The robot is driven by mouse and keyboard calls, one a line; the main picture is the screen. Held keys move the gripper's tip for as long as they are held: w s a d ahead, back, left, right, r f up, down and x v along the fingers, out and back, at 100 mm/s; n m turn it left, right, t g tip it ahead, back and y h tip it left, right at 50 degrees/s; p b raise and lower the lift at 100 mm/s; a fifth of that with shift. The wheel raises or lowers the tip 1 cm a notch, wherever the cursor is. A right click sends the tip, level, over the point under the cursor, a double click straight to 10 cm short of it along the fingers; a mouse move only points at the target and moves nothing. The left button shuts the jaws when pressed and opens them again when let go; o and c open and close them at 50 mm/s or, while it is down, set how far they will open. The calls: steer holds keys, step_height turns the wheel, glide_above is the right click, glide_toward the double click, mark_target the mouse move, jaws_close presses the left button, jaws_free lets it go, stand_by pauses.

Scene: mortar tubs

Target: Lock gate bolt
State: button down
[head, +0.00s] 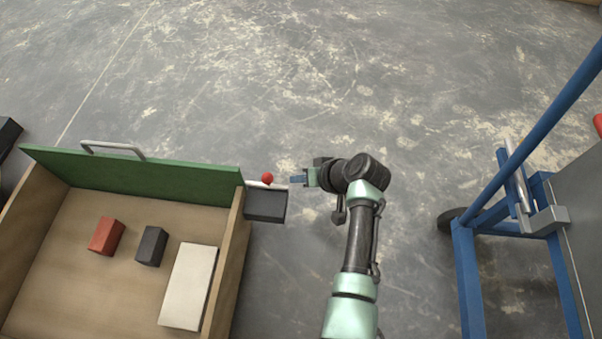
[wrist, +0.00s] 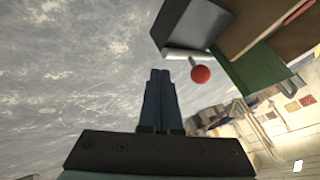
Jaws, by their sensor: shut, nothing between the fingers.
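The green gate (head: 150,176) forms the far side of a wooden box and has a grey handle (head: 112,147) on its top edge. The bolt (head: 280,185) is a light metal rod with a red knob (head: 267,178), on a dark block (head: 265,205) at the box's right corner. In the wrist view the red knob (wrist: 200,74) stands off the rod (wrist: 187,55), to the upper right of the fingertips. My gripper (head: 293,180) is right of the bolt, fingers pointing left towards it. Its fingers (wrist: 158,75) are together, empty and apart from the knob. The rod's far end is hard to make out.
Inside the box lie a red block (head: 106,237), a dark block (head: 151,246) and a white slab (head: 188,287). A blue-framed cart (head: 468,270) stands at the right. The floor (head: 280,80) beyond the gate is clear.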

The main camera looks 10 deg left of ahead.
steer(key=p+v, duration=0.6)
steer(key=v, duration=0.4)
